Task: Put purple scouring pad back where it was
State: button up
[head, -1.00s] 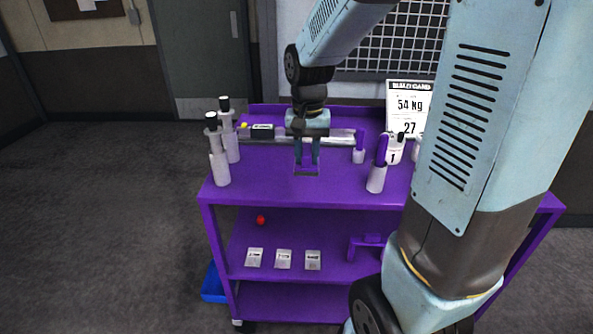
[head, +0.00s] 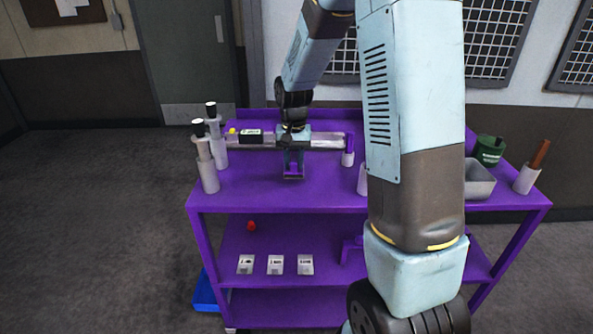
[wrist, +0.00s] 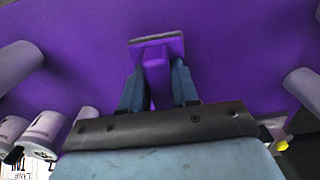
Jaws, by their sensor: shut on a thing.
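The purple scouring pad (wrist: 157,46) has a purple grip and a thin grey edge. My gripper (wrist: 158,88) is shut on its grip in the wrist view. In the head view my gripper (head: 293,164) points down over the middle of the purple cart's top shelf (head: 270,200), with the pad (head: 293,178) below the fingertips. I cannot tell whether the pad touches the shelf. My arm hides part of the cart's right side.
White bottles with dark tops (head: 207,175) stand at the shelf's left. A clear bar (head: 325,141) and dark labelled box (head: 250,136) lie behind my gripper. At right are a grey tray (head: 479,181), green pot (head: 489,150) and white cup (head: 527,179). Bare shelf lies front left.

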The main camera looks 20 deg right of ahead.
aim_at(294, 170)
jog(key=shift+w+d+f, duration=0.15)
jog(key=shift+w+f, duration=0.25)
jog(key=shift+f, duration=1.7)
jog(key=o, duration=1)
